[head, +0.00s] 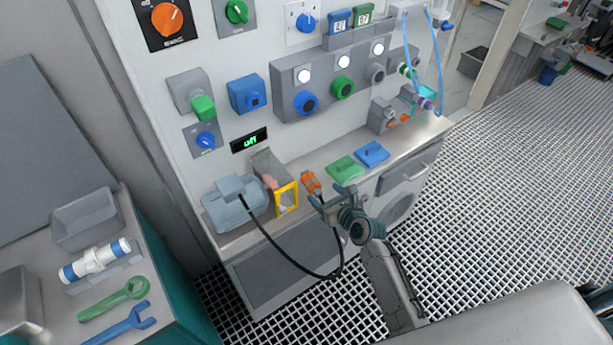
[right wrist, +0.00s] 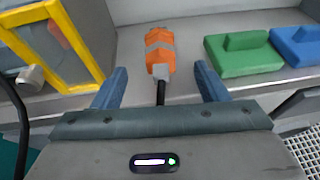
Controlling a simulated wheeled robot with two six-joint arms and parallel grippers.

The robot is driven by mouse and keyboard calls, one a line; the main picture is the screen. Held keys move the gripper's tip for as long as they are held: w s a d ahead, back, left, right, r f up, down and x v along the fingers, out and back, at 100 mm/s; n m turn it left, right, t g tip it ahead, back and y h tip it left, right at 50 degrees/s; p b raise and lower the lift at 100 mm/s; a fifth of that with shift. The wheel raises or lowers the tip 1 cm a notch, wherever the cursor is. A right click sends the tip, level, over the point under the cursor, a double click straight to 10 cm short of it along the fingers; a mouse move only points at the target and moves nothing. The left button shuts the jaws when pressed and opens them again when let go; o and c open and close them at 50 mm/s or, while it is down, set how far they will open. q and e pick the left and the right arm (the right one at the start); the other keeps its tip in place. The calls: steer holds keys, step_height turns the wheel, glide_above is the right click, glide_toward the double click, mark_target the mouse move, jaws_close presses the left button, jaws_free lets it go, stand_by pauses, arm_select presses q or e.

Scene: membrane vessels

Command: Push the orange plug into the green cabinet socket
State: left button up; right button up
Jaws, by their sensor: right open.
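The orange plug (head: 311,182) lies on the cabinet's ledge, with a grey band and grey cable end in the right wrist view (right wrist: 160,42). A black cable (head: 283,256) loops from a grey-blue housing towards it. My right gripper (head: 332,196) is open at the plug's near end. In the right wrist view, the blue fingers (right wrist: 161,85) stand apart either side of the cable end, with most of the plug beyond the tips. A green round socket (head: 343,88) sits on the cabinet's grey panel, between a blue and a grey one. My left gripper is not in view.
A yellow-framed box (head: 286,198) stands left of the plug. Green (head: 345,169) and blue (head: 372,154) handled blocks lie to its right. The grey-blue housing (head: 235,203) is at the ledge's left end. A side bench holds wrenches (head: 116,300).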

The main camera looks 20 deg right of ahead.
mark_target(317, 188)
steer(key=shift+w+a+f+b, duration=0.2)
steer(key=shift+w+f+b, duration=0.2)
steer(key=shift+w+b, duration=0.25)
steer(key=b+x, duration=0.3)
steer(key=shift+w+f, duration=0.15)
steer(key=shift+f, duration=0.1)
steer(key=shift+w+a, duration=0.15)
steer(key=shift+w, duration=0.35)
steer(key=shift+w+a, duration=0.2)
steer(key=shift+w, duration=0.35)
steer(key=shift+x, duration=0.9)
steer(key=shift+d+p, duration=0.1)
steer(key=shift+p, duration=0.35)
steer(key=shift+p, duration=0.3)
